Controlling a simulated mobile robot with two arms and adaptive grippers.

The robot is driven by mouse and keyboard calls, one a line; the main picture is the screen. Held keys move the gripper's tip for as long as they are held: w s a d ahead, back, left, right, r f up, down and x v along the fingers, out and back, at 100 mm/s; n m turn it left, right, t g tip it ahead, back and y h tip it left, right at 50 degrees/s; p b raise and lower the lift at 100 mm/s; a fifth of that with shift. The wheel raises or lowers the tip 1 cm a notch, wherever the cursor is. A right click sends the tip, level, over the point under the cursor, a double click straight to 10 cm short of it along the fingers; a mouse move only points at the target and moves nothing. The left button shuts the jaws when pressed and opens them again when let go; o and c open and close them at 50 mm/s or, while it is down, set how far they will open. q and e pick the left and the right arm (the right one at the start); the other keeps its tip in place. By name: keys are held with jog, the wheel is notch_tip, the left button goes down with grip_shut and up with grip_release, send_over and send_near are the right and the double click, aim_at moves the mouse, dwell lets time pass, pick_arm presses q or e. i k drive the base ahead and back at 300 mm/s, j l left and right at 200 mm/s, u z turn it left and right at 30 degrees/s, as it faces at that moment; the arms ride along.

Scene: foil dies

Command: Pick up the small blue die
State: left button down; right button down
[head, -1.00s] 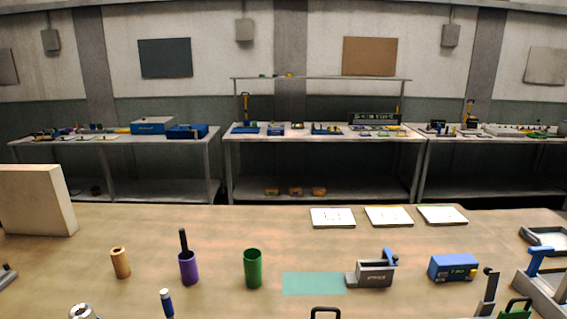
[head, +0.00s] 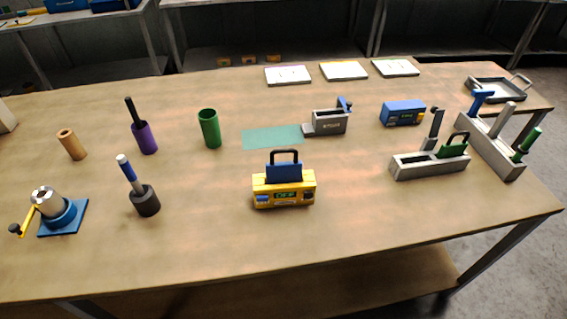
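Several blue pieces show in the head view, and I cannot tell for certain which is the small blue die. A blue T-shaped piece (head: 481,99) stands in the long grey rack (head: 497,148) at right. A small blue piece (head: 345,103) is on the grey device (head: 328,123) behind the yellow machine. Neither of my grippers is in view.
A grey holder (head: 428,166) carries a green block with a black handle (head: 455,147) and a dark upright piece. A blue box (head: 403,114), green cup (head: 209,129), purple cup (head: 145,138) and black cup (head: 145,201) stand around. The table's front strip is clear.

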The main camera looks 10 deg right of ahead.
aim_at(288, 171)
jog(key=j+z, duration=0.15)
jog(key=j, duration=1.45)
